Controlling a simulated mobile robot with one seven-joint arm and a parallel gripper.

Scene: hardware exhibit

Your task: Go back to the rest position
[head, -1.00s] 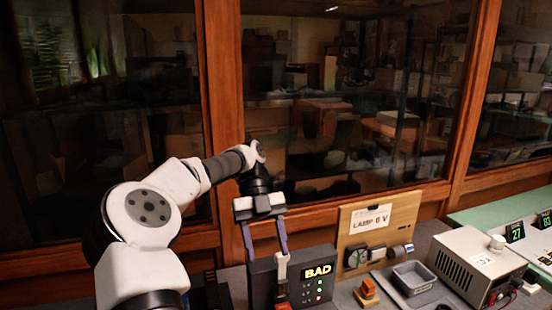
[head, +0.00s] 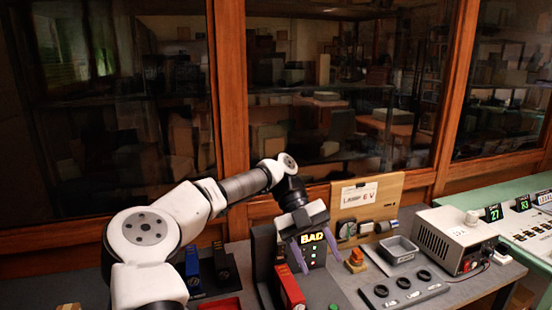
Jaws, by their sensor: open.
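My gripper (head: 318,264) hangs at the end of my outstretched arm, pointing down, with its two purple fingers spread. It is open, and nothing shows held between the fingers. A red block-like part (head: 290,287) is just below and left of the fingers. I cannot tell how far the fingertips are from the box or the red part.
A wooden panel with a lamp sign (head: 375,207) stands behind the grey tray (head: 398,245). An orange-topped part (head: 356,260) and a black-knobbed panel (head: 404,290) are to the right of my gripper. A power supply (head: 450,238) stands farther right. Glazed wooden cabinets close off the back.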

